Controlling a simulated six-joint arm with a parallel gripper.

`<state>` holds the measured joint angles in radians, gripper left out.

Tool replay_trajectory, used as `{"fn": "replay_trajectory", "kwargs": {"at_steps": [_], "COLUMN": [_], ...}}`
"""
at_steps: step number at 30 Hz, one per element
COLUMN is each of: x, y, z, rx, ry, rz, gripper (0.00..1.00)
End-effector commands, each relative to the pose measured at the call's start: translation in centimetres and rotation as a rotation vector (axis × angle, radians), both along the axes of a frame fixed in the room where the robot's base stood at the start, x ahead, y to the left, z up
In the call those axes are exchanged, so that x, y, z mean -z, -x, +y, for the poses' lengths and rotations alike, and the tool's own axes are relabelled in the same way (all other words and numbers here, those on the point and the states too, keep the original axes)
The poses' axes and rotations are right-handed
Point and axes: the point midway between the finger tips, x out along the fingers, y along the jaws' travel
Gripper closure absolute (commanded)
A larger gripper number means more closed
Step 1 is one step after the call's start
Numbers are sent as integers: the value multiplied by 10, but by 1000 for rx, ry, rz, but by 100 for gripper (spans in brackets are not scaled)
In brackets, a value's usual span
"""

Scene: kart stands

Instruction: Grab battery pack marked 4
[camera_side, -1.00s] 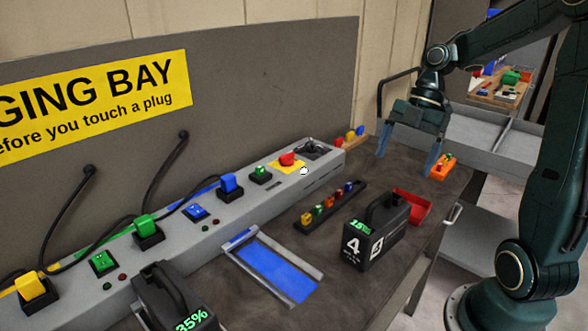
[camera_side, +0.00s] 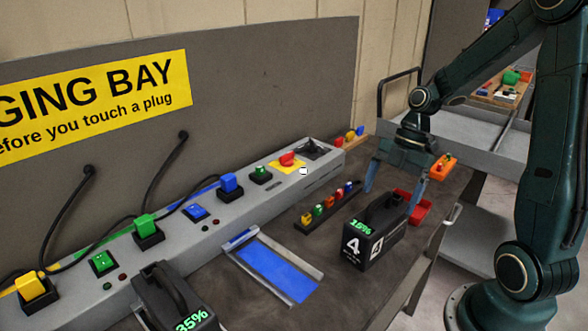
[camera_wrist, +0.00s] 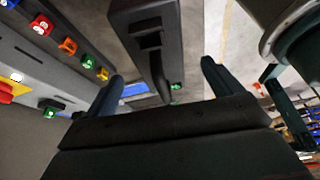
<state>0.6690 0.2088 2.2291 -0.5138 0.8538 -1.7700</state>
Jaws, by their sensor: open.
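The battery pack marked 4 (camera_side: 372,246) stands upright on the dark bench, a black case with a white 4, a green 15% readout and a handle on top. My gripper (camera_side: 394,187) points down, open and empty, its blue fingers just above and behind the pack's handle. In the wrist view the black pack (camera_wrist: 126,19) is ahead of my open gripper (camera_wrist: 161,72), with its handle between the two fingers in the picture. I cannot tell how far the fingertips are from the handle. No contact shows.
A second black pack reading 35% (camera_side: 170,295) stands at the front left. A blue-floored tray (camera_side: 313,277) lies left of pack 4. A dark rack of small coloured plugs (camera_side: 303,228) is behind it, and a red bin (camera_side: 424,213) is to its right. The grey charging strip (camera_side: 235,207) runs behind.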

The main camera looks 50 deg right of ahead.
Motion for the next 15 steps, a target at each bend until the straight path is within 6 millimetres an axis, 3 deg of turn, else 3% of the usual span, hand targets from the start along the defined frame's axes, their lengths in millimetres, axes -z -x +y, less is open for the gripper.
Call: {"fn": "replay_trajectory", "kwargs": {"at_steps": [7, 15], "x": [8, 36], "y": [-1, -3], "z": [4, 15], "rx": [-1, -2], "ry": [-2, -3], "rz": [3, 4], "gripper": [9, 9]}}
